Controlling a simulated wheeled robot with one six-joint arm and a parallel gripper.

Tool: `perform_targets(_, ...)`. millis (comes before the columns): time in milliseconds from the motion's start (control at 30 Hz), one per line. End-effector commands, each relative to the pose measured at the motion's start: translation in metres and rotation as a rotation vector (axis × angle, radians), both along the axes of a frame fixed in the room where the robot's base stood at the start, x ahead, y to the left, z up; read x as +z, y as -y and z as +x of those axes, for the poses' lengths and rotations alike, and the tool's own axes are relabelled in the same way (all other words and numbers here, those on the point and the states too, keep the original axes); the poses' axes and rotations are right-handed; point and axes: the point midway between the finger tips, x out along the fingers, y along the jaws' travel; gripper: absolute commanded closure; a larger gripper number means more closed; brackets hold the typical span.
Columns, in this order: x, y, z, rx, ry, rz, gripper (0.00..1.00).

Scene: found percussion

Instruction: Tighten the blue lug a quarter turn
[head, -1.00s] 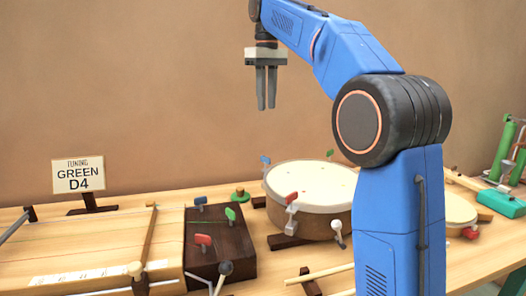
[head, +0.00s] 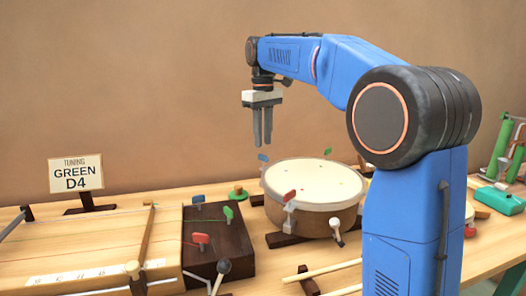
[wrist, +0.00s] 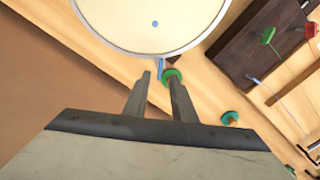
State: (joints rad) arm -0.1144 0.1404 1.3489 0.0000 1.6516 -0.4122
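The round drum (head: 315,185) has a pale head and a brown shell. Its blue lug (head: 263,157) stands at the far left rim. My gripper (head: 262,145) points down just above the blue lug, with a gap between its two fingers and nothing held. In the wrist view the blue lug (wrist: 160,68) shows at the drum's rim, just beyond and between the fingertips of my gripper (wrist: 159,78). The fingers look apart from it. The drum's red lug (head: 290,196) and green lug (head: 327,152) stand on other parts of the rim.
A dark box (head: 230,246) with blue, green and red pegs stands left of the drum. A green disc (head: 238,192) lies between them. A sign (head: 76,174) reads "TUNING GREEN D4". A wooden stringed board (head: 80,245) fills the left.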

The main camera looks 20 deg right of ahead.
Motion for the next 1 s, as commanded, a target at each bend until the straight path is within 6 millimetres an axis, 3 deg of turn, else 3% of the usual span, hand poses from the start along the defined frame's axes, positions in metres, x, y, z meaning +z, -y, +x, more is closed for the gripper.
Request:
perform_targets(300,-0.041,0.0,0.0,0.0,-0.001,0.0,0.76)
perform_targets(733,-0.049,0.0,0.0,0.0,-0.001,-0.001,0.76)
perform_targets(833,-0.049,0.0,0.0,0.0,-0.001,-0.001,1.0)
perform_targets(1000,-0.049,0.0,0.0,0.0,-0.001,-0.001,1.0)
